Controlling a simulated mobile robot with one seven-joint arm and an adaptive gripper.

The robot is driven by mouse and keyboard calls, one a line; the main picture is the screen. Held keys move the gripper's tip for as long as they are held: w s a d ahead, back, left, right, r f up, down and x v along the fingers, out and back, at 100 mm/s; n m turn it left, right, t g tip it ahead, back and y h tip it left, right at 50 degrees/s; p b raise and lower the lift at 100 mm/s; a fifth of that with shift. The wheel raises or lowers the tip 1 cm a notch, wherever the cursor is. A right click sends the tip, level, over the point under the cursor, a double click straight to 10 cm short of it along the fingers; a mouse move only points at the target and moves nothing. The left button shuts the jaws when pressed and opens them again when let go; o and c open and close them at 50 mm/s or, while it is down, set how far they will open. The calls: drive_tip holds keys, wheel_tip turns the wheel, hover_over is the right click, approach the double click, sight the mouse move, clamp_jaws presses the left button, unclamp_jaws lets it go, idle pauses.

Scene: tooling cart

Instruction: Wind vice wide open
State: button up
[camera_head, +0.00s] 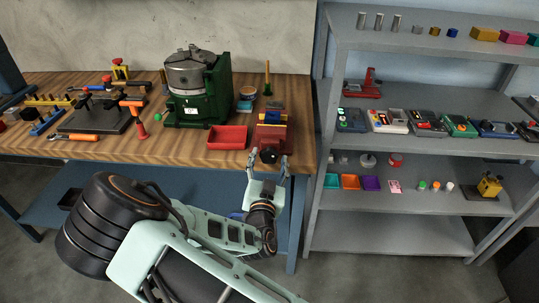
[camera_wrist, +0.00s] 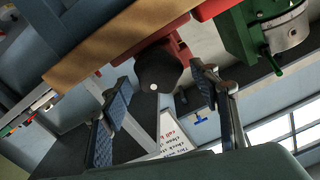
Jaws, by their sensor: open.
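The red vice (camera_head: 270,138) stands at the front right of the wooden bench, with yellow and blue pieces showing at its top. How far its jaws are apart is too small to tell. A dark round knob (camera_head: 268,156) sticks out at its front, over the bench edge. In the wrist view the dark knob (camera_wrist: 157,68) is seen close up, with the red vice body (camera_wrist: 172,40) behind it. My gripper (camera_head: 267,160) is open, its fingers on either side of the knob. In the wrist view my gripper (camera_wrist: 160,82) shows gaps between fingers and knob.
A red tray (camera_head: 228,138) lies just left of the vice. A green machine with a round chuck (camera_head: 192,85) stands behind it. The grey shelf unit (camera_head: 420,150) is close on the right. The bench edge (camera_wrist: 130,45) runs beside the fingers in the wrist view.

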drive_tip(key=shift+w, duration=0.85)
drive_tip(key=shift+c, duration=0.5)
drive_tip(key=c, duration=1.1)
drive_tip(key=shift+o, duration=0.2)
drive_tip(key=n+b, duration=0.1)
drive_tip(key=n, duration=0.2)
drive_tip(key=shift+f, duration=0.1)
drive_tip(key=n+b, duration=0.1)
drive_tip(key=n, duration=0.2)
drive_tip(key=shift+a+n, duration=0.15)
drive_tip(key=shift+n, duration=0.15)
drive_tip(key=n, duration=0.4)
drive_tip(key=shift+a, duration=0.15)
drive_tip(key=shift+n, duration=1.6)
